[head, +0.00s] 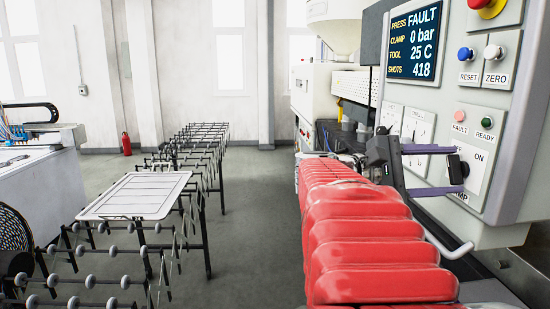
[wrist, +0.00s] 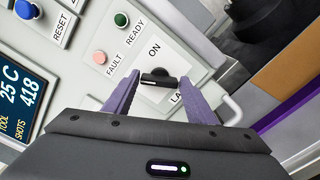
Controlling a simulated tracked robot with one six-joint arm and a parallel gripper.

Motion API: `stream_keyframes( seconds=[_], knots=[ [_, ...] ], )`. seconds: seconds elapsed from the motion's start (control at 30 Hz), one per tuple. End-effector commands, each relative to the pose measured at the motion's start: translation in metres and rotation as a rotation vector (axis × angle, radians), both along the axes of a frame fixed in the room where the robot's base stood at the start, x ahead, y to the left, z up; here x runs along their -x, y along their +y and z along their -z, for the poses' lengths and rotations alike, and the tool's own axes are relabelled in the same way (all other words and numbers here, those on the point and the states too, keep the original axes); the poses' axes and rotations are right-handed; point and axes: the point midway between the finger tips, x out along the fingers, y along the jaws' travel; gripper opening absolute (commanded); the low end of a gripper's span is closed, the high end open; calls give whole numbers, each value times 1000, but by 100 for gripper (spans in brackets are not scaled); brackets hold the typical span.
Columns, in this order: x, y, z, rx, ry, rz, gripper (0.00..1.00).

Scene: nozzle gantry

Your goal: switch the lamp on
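The lamp switch is a black turn knob (wrist: 158,77) on a white plate marked ON, with a partly covered label below that starts "LA". In the head view the knob (head: 457,168) sits low on the grey control panel (head: 513,181). My gripper (wrist: 160,80) is in front of the plate, its two purple fingers apart on either side of the knob. In the head view my gripper (head: 459,170) also shows open. I cannot tell whether either finger touches the knob. A small pale mark shows on the knob's left end in the wrist view.
Above the plate are a pink FAULT light (head: 460,115) and a green READY light (head: 487,122). Blue RESET (head: 466,53) and white ZERO (head: 493,52) buttons are higher. A screen (head: 412,42) reads FAULT. A pale handle (wrist: 233,110) is right of my fingers.

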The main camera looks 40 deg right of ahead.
Motion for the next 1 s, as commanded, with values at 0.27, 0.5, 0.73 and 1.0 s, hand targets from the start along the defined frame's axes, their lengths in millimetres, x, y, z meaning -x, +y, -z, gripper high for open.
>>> stream_keyframes(
  seconds=[0.27,0.5,0.73,1.0],
  knots=[
    [0,0,0,0,0,0,31],
    [0,2,1,1,-3,1,25],
    [0,0,1,26,-33,1,24],
    [0,0,2,117,-137,1,24]
  ],
)
